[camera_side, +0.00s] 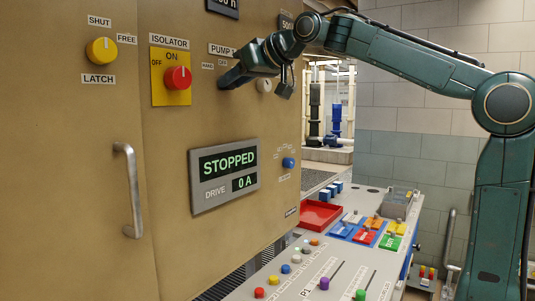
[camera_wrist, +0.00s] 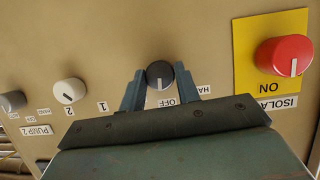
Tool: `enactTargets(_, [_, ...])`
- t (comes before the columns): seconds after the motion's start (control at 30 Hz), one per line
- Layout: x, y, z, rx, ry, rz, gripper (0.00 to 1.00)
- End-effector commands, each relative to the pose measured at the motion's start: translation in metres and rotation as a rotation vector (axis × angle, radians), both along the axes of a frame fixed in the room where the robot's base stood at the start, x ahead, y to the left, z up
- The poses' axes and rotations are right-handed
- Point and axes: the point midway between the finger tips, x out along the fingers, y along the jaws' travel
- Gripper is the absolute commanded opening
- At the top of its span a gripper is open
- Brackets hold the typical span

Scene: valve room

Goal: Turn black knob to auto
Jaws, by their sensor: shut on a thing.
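A round black knob (camera_wrist: 160,74) with a white pointer line sits on the tan panel in the wrist view. My gripper (camera_wrist: 159,70) is shut on it, one finger on each side. The pointer line runs down in the picture, towards the OFF label (camera_wrist: 169,102). A partly hidden label beginning HA (camera_wrist: 204,89) is just right of the knob. No AUTO label can be read; the space left of the knob is partly covered by a finger. In the side view my gripper (camera_side: 229,80) is against the panel and hides the knob, below the PUMP label (camera_side: 221,50).
A white knob (camera_wrist: 69,91) marked 1 and 2 and a grey knob (camera_wrist: 13,101) near a PUMP 2 label are to the left. A red isolator knob (camera_wrist: 284,56) on a yellow plate stands to the right. A display (camera_side: 225,174) reads STOPPED, 0 A.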

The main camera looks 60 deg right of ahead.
Motion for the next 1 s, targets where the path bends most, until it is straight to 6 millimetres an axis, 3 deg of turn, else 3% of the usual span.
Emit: enactTargets(1.0, [-0.0003, -0.0048, -0.0005, 0.627, 0.0, -0.002, 0.09])
